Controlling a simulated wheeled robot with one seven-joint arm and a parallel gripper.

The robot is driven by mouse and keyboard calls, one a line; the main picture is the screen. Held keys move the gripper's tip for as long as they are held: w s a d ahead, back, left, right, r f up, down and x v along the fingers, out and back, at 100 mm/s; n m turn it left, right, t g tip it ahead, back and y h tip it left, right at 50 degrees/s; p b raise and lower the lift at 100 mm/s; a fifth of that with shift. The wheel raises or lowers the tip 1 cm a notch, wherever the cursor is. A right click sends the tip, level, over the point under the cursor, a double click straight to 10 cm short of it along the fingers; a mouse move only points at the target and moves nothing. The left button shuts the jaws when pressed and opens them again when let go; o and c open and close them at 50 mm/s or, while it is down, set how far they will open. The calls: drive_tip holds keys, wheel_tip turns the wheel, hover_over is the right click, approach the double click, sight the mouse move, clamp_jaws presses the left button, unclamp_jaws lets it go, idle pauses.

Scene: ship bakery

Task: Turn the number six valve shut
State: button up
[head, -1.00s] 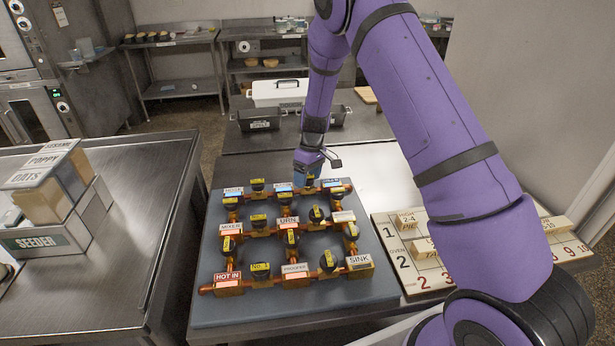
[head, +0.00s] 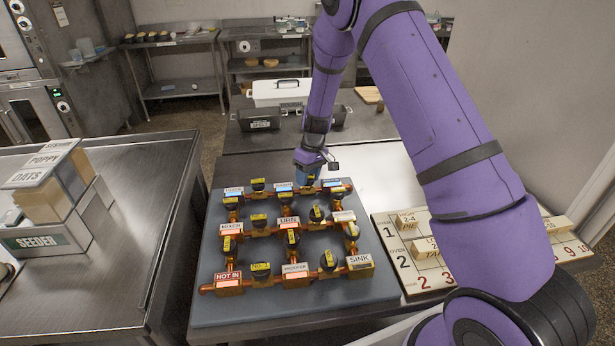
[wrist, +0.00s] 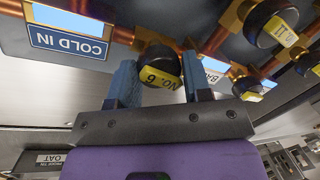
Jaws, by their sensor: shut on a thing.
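The number six valve (wrist: 158,62) is a round black knob with a yellow "No. 6" tag, on copper pipe beside the blue "COLD IN" plate (wrist: 68,42). In the wrist view, the blue fingers of my gripper (wrist: 157,80) stand on either side of the knob, shut on it. In the head view, my gripper (head: 308,180) reaches down to the back row of the grey valve board (head: 215,308) and hides most of the knob. The tag lies upside down and tilted in the wrist view.
Several similar black knobs sit close by, such as the No. 11 valve (wrist: 272,25). A numbered board with wooden blocks (head: 408,285) lies to the right. A white-lidded container (head: 280,93) and dark bins (head: 258,120) stand behind.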

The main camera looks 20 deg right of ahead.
drive_tip(key=m+t, duration=0.1)
drive_tip(key=m, duration=0.3)
drive_tip(key=shift+d, duration=0.2)
drive_tip(key=m, duration=0.4)
drive_tip(key=shift+s+t, duration=0.1)
drive_tip(key=shift+t, duration=0.2)
drive_tip(key=m, duration=0.4)
drive_tip(key=shift+s+m+t, duration=0.1)
drive_tip(key=shift+m+t, duration=0.2)
drive_tip(key=shift+t, duration=0.1)
drive_tip(key=shift+m+t+h, duration=0.3)
drive_tip(key=shift+m+h, duration=0.1)
drive_tip(key=shift+m, duration=1.4)
drive_tip(key=shift+s, duration=0.1)
drive_tip(key=o, duration=0.9)
drive_tip(key=shift+r, duration=0.1)
drive_tip(key=v, duration=1)
drive_tip(key=shift+r, duration=0.3)
